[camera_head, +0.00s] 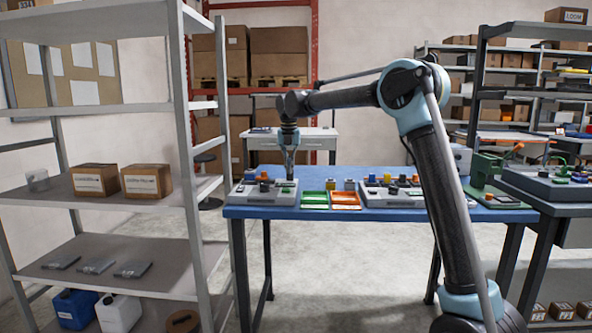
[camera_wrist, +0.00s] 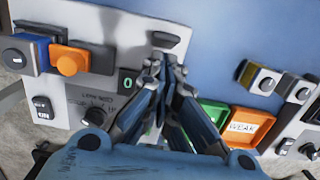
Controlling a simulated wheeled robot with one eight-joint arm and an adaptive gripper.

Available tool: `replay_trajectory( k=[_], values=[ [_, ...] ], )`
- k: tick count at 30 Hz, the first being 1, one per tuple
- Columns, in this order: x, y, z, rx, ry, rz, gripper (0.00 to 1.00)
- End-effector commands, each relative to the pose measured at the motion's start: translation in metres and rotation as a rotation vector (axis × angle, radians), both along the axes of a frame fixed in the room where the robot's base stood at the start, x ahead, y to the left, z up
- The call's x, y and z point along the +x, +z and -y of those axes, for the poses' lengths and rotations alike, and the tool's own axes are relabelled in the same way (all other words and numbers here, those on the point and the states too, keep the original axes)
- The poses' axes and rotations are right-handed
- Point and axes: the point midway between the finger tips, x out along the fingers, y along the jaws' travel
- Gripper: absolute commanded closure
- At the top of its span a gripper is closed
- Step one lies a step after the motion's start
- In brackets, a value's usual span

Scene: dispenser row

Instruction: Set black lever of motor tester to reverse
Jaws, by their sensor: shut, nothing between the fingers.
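A pale grey control box, which may be the motor tester (camera_head: 248,199), sits at the left end of the blue table. In the wrist view its panel (camera_wrist: 120,22) carries a black bar-like lever (camera_wrist: 166,40) near its right edge. My gripper (camera_head: 290,176) points down over the box's right part. In the wrist view my gripper (camera_wrist: 165,66) is shut and empty, its fingertips just below the black lever in the picture. I cannot tell whether they touch it. The lever's base and any direction marks are not readable.
The panel also has an orange block (camera_wrist: 70,62), a blue block (camera_wrist: 28,44), a green 0 display (camera_wrist: 126,81) and a black knob (camera_wrist: 95,116). Green (camera_head: 314,199) and orange trays (camera_head: 345,200) lie to the right, before a second control box (camera_head: 390,198).

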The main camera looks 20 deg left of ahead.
Motion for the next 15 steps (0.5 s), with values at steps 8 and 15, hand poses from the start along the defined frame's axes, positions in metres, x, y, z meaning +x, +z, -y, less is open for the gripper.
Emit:
replay_trajectory(
  k=[8,15],
  values=[
    [-0.001,0.005,-0.001,0.0,0.002,0.001,1.0],
    [-0.001,0.015,-0.002,0.0,0.002,0.001,1.0]
  ],
)
